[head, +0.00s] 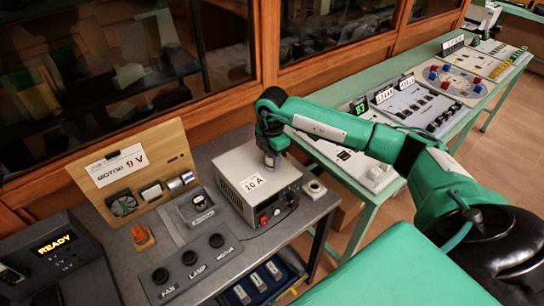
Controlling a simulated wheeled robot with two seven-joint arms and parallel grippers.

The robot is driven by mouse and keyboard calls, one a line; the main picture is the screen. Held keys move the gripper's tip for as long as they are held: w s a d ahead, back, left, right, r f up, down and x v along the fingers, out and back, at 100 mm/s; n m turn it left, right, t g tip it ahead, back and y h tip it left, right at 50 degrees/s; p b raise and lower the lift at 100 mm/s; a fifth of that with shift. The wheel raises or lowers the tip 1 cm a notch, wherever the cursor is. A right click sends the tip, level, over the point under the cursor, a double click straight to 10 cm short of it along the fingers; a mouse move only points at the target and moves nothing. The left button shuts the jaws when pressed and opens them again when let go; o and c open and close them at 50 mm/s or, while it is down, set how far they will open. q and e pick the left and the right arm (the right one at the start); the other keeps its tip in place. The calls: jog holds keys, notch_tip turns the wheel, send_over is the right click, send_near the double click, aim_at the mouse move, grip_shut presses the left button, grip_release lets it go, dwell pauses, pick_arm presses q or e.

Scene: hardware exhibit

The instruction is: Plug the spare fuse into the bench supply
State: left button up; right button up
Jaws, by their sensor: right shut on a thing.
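The bench supply (265,180) is a light grey box with a "10 A" label, standing on the dark grey bench. Its dark front panel has red and black terminals. My right gripper (271,161) points down at the supply's top, near the back edge. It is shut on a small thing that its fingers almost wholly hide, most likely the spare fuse. I cannot tell whether that thing touches the supply or a socket in it. No other fuse can be made out for certain. My left gripper is out of view.
A wooden "MOTOR 9 V" board (137,167) leans at the back left. A blue tray (258,283) with several small parts is in front. A "READY" display (55,245) stands far left.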

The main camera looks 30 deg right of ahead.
jog(key=shift+f, duration=0.15)
jog(key=o, duration=1.6)
jog(key=shift+r+p, duration=2.15)
jog(key=shift+r, duration=1.45)
